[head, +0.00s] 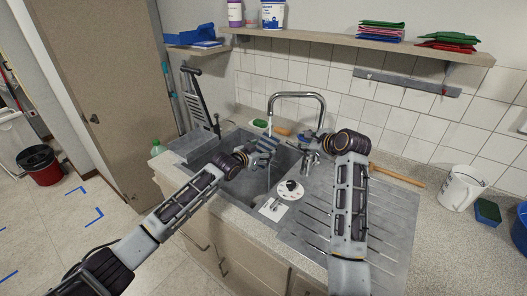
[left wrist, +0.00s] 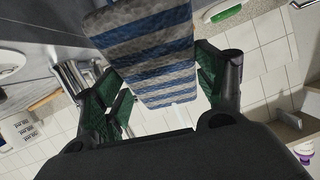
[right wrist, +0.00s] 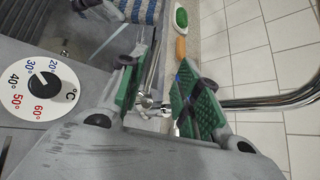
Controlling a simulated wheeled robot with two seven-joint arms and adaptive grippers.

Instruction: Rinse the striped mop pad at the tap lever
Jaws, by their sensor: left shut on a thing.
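The blue-and-grey striped mop pad (head: 264,146) is over the sink, below the tap spout (head: 270,101). A thin pale stream shows between spout and pad, with a streak below it. My left gripper (head: 247,156) is shut on the pad; in the left wrist view the pad (left wrist: 148,50) sits between its green finger pads. My right gripper (head: 322,144) is at the tap lever (head: 311,157) beside the tap's base. In the right wrist view its fingers (right wrist: 163,95) are apart, with metal tap parts (right wrist: 147,98) showing between them; contact is unclear.
The sink basin (head: 240,188) lies under the pad, with a ribbed drainboard (head: 390,215) to its right. A temperature dial (head: 290,190) is at the sink's front right. A white jug (head: 460,188) stands right; a shelf (head: 350,41) hangs above.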

